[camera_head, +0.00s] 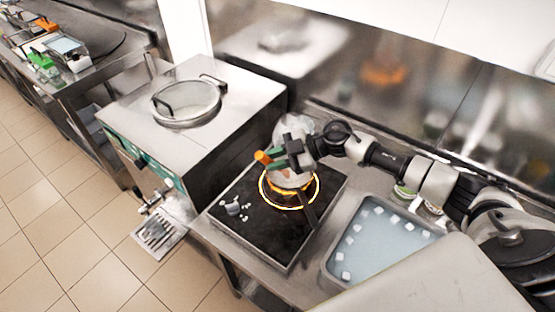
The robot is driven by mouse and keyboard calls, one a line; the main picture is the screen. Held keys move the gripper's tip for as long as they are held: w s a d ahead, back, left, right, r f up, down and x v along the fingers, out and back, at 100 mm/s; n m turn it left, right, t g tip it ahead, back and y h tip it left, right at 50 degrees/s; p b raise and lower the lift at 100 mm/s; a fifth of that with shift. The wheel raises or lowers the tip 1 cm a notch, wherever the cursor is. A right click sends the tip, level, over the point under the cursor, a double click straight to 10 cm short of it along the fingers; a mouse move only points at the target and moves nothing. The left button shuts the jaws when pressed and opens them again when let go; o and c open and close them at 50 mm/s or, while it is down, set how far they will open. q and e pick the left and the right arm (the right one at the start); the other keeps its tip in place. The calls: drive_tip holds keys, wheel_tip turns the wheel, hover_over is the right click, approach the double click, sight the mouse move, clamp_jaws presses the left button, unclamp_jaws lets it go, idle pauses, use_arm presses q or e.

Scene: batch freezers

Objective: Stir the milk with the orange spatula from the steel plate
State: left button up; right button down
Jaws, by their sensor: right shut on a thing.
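My right gripper (275,157) reaches in from the right above the hob, its green fingers shut on the orange spatula. The orange end of the spatula (262,157) sticks out to the left of the fingers; the rest is largely hidden. Just below is a small pot (288,182) on the glowing ring of the hob, its dark handle pointing to the front right. The gripper covers much of the pot's top, so I cannot see the milk or tell whether the spatula touches it. My left gripper is not in view.
Left of the hob (228,232) stands a steel batch freezer (135,110) with a round clear lid. Right of it is a tray (335,262) of bluish liquid with white cubes. Small whitish bits lie on the hob's left part. A wall rises behind.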

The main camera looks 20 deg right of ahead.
sight(265, 155)
drive_tip(key=shift+s+a+r, duration=0.25)
drive_tip(key=shift+a+r, duration=0.2)
drive_tip(key=shift+r, duration=0.35)
drive_tip(key=shift+s+a+r, duration=0.2)
drive_tip(key=shift+a+r, duration=0.25)
drive_tip(key=shift+r, duration=0.35)
drive_tip(key=shift+s+a+r, duration=0.25)
drive_tip(key=shift+a+r, duration=0.2)
drive_tip(key=shift+r, duration=0.35)
drive_tip(key=shift+r, duration=0.1)
wheel_tip(265, 155, up, 5)
drive_tip(key=shift+f, duration=0.1)
